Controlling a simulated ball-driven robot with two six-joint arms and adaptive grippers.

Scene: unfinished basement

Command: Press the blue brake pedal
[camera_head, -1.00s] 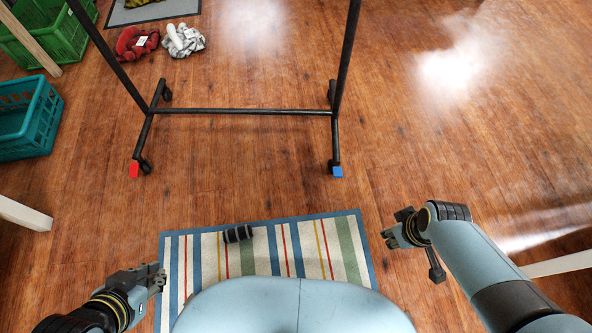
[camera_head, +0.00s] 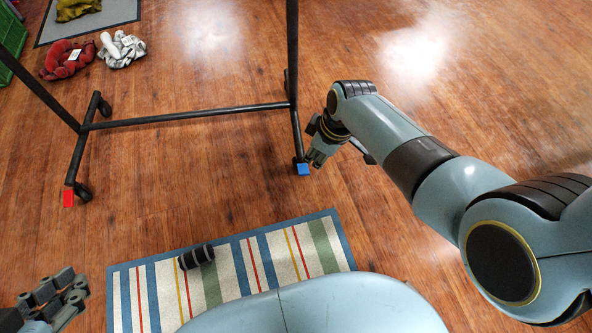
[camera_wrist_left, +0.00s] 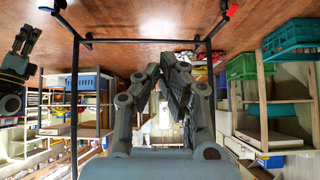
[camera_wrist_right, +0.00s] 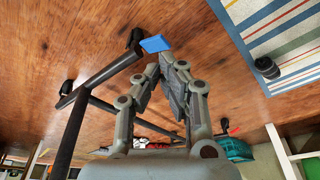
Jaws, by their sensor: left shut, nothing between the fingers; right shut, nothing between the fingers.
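The blue brake pedal (camera_head: 303,169) sits low at the right front caster of a black wheeled rack (camera_head: 190,117). It also shows in the right wrist view (camera_wrist_right: 154,44), just beyond the fingertips. My right gripper (camera_head: 312,163) is shut and empty, right beside the blue pedal; I cannot tell whether they touch. A red pedal (camera_head: 68,197) is at the rack's left front caster. My left gripper (camera_head: 80,284) is shut and empty at the lower left, away from the rack. In the left wrist view the blue pedal (camera_wrist_left: 46,9) is at the top left.
A striped rug (camera_head: 240,265) lies in front of me with a black roller-like object (camera_head: 196,257) on it. Red (camera_head: 67,60) and grey-white (camera_head: 121,49) cloth bundles lie behind the rack. Green and teal crates (camera_wrist_left: 291,35) stand aside. Floor right of the rack is clear.

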